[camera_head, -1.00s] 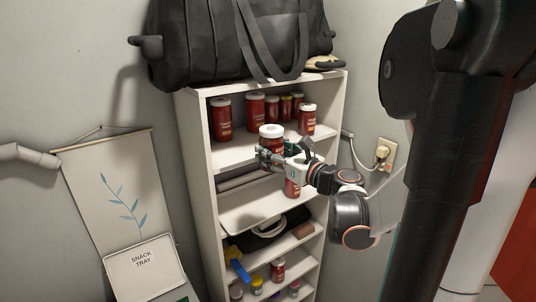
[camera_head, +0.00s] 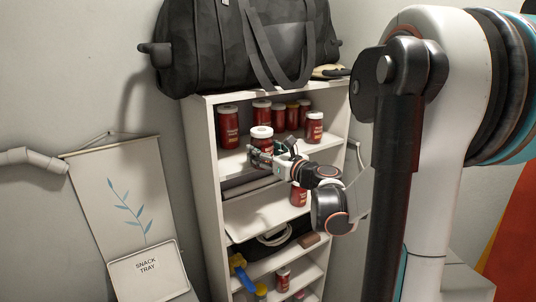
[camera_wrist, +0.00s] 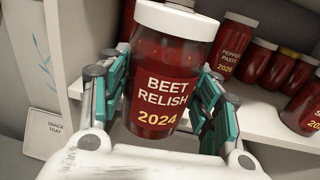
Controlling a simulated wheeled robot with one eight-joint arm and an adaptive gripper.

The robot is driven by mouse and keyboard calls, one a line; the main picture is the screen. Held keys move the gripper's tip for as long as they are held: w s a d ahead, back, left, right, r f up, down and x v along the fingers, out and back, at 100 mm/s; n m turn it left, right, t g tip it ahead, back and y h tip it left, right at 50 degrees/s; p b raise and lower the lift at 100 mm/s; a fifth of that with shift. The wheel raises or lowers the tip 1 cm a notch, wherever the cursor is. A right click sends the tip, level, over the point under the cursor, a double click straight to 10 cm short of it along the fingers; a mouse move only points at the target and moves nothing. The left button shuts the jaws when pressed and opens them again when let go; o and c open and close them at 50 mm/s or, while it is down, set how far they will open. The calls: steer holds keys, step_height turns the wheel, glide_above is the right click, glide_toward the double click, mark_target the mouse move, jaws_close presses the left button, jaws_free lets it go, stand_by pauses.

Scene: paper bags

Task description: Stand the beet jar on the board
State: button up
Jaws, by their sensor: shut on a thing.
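The beet jar (camera_wrist: 165,80) is dark red with a white lid, labelled "BEET RELISH 2024". It fills the middle of the wrist view, upright with a slight lean. My gripper (camera_wrist: 160,88) is shut on it, with green-padded fingers on both its sides. In the head view the jar (camera_head: 262,138) is in front of the upper shelf, held by my gripper (camera_head: 262,152); it appears clear of the shelf. I cannot tell which thing is the board; a pale panel marked "SNACK TRAY" (camera_head: 147,266) is at the lower left.
The white shelf unit (camera_head: 206,165) holds several other red jars (camera_head: 228,127) on its upper level, including a pepper paste jar (camera_wrist: 236,45). A black bag (camera_head: 215,50) sits on top. A wall hanging (camera_head: 115,170) is left. Lower shelves hold assorted items.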

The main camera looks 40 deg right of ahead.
steer(key=shift+w+d+f+p, duration=0.15)
steer(key=shift+w+p, duration=0.05)
steer(key=shift+w, duration=2.1)
steer(key=shift+w+d+f+p, duration=0.1)
steer(key=shift+w+p, duration=0.05)
steer(key=shift+w, duration=2.1)
steer(key=shift+s+f+b, duration=0.15)
steer(key=shift+f+b, duration=0.5)
steer(key=shift+b, duration=0.05)
steer(key=o, duration=0.6)
steer(key=shift+o, duration=0.5)
steer(key=o, duration=0.6)
steer(key=shift+c, duration=0.2)
steer(key=shift+s, duration=0.1)
